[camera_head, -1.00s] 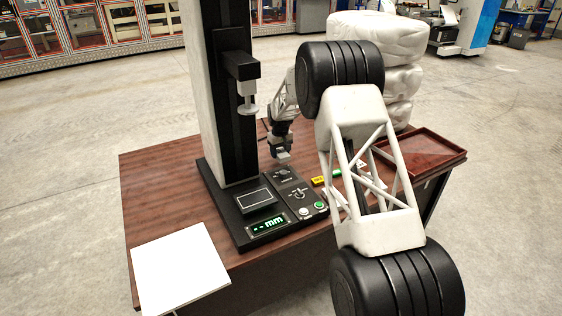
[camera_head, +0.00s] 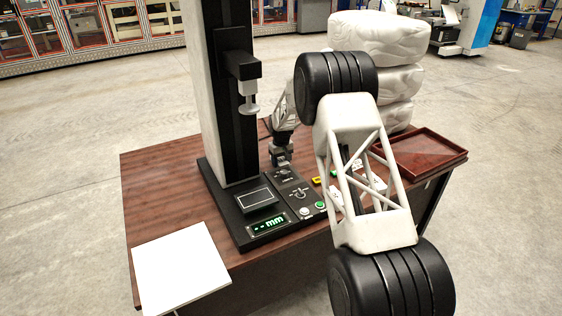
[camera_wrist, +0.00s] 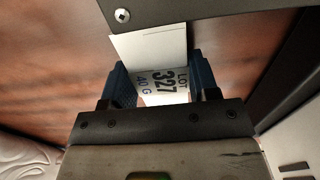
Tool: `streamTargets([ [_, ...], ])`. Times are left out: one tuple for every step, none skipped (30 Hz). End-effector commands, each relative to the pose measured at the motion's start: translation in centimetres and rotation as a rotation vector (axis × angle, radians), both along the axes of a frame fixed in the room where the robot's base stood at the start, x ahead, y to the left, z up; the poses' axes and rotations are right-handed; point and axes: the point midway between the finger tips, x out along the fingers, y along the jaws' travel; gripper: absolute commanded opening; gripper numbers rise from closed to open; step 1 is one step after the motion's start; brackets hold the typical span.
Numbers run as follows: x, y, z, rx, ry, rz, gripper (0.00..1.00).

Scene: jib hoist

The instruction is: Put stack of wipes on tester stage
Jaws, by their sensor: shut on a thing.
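My gripper (camera_head: 281,158) is low over the table, just right of the tester column. In the wrist view its blue fingers (camera_wrist: 162,80) are shut on a white item with a printed label reading LOT 327, 40 G, which I take as the stack of wipes (camera_wrist: 150,45). The stack is too small to make out in the head view. The tester (camera_head: 226,110) has a round presser foot (camera_head: 249,108) above its black base. A dark square pad with a light outline (camera_head: 258,200), perhaps the stage, lies on the base below the foot.
A control panel with buttons (camera_head: 304,210) and a green mm display (camera_head: 268,225) are on the base. Small coloured and white pieces lie behind my arm. A red-brown tray (camera_head: 455,152), white bags (camera_head: 395,35) and a white board (camera_head: 180,268) stand around.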

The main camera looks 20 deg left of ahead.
Motion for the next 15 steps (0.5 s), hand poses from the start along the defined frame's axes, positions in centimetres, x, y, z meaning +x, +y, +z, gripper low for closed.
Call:
streamTargets([
  [0.01,0.01,0.02,0.001,-0.001,0.000,0.27],
  [0.01,0.01,0.04,0.001,-0.001,0.000,0.27],
  [0.01,0.01,0.04,0.001,-0.001,0.000,0.27],
  [0.02,0.01,0.04,0.001,-0.001,0.000,0.27],
  [0.01,0.00,0.04,0.001,-0.001,0.000,0.27],
  [0.01,0.00,0.04,0.001,-0.001,0.000,0.27],
  [0.01,0.00,0.03,0.001,-0.001,0.000,0.27],
  [0.01,0.00,0.00,0.001,-0.001,0.000,0.27],
  [0.01,0.01,-0.07,0.000,0.000,0.000,0.27],
  [0.01,0.01,-0.13,0.000,0.000,0.000,0.27],
  [0.01,0.01,-0.19,0.001,-0.001,0.000,0.27],
  [0.01,0.01,-0.27,0.001,-0.001,0.000,0.27],
  [0.01,0.01,-0.23,0.001,-0.001,0.000,0.59],
  [0.01,0.01,-0.22,0.001,-0.001,0.000,0.64],
  [0.01,0.01,-0.23,0.001,-0.001,0.000,0.70],
])
